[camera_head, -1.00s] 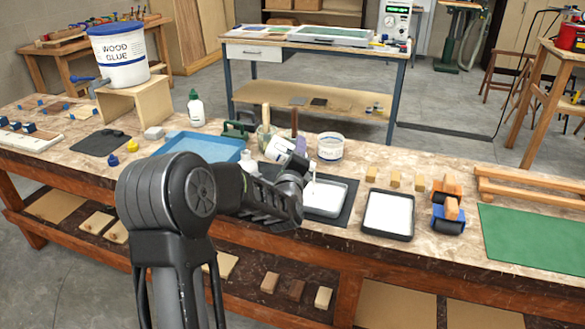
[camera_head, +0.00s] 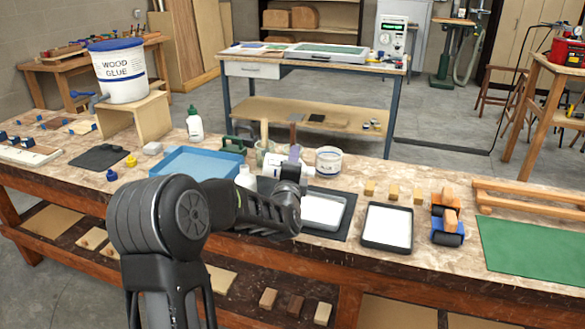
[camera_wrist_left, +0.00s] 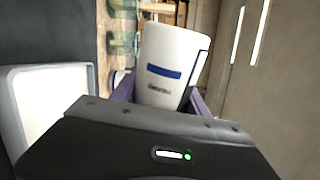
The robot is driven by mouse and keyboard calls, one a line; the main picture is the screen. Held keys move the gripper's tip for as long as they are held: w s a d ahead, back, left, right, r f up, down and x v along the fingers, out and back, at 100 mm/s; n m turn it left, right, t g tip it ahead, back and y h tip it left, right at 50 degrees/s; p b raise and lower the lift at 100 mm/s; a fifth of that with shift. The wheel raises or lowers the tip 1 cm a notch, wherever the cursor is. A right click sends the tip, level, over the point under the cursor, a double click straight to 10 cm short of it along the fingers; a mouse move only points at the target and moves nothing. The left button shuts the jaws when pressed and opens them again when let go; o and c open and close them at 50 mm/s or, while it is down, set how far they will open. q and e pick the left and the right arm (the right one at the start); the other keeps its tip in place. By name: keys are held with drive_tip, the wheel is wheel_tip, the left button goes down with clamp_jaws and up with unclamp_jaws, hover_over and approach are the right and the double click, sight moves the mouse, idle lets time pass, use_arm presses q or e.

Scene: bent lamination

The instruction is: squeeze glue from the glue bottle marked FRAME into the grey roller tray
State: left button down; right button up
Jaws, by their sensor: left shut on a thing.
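My left gripper (camera_head: 290,172) is shut on a white glue bottle (camera_head: 264,163) and holds it above the workbench, behind the grey tray. In the left wrist view the bottle (camera_wrist_left: 172,65) sits between purple fingers and shows a blue band; its small lettering is too blurred to read. In the head view the gripper hides part of the bottle, and I see no glue stream. The grey roller tray (camera_head: 345,212) lies on a dark mat with a white layer inside. Its rim also shows in the left wrist view (camera_wrist_left: 88,95). My right gripper is not in view.
A second, dark-rimmed tray (camera_head: 388,247) with white inside lies to the right. Another white bottle (camera_head: 246,178), a blue tray (camera_head: 170,163), a white tub (camera_head: 329,160) and a brush jar stand close by. Wood blocks (camera_head: 393,193) and a green mat (camera_head: 535,243) lie further right.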

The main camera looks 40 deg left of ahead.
sight(310, 169)
use_arm(q)
drive_tip(key=n+b, duration=0.1)
drive_tip(key=n, duration=0.1)
drive_tip(key=n+b, duration=0.2)
drive_tip(key=n, duration=0.1)
drive_tip(key=shift+a+r, duration=0.1)
drive_tip(key=shift+r, duration=0.1)
drive_tip(key=n+b, duration=0.1)
drive_tip(key=n, duration=0.1)
drive_tip(key=d+n+b, duration=0.1)
drive_tip(key=n+b, duration=0.1)
drive_tip(key=w+d+n+b, duration=0.1)
drive_tip(key=n+b, duration=0.1)
drive_tip(key=shift+f+n, duration=0.2)
drive_tip(key=shift+n, duration=0.2)
drive_tip(key=n, duration=0.1)
drive_tip(key=w+d+n+b, duration=0.1)
drive_tip(key=n, duration=0.1)
drive_tip(key=d+n+b, duration=0.1)
drive_tip(key=n, duration=0.1)
drive_tip(key=shift+w+d+r, duration=0.1)
drive_tip(key=shift+w+r, duration=0.15)
drive_tip(key=n, duration=0.1)
drive_tip(key=d+n+b, duration=0.1)
drive_tip(key=shift+w+r+n, duration=0.15)
drive_tip(key=shift+w+n, duration=0.15)
drive_tip(key=shift+n, duration=0.1)
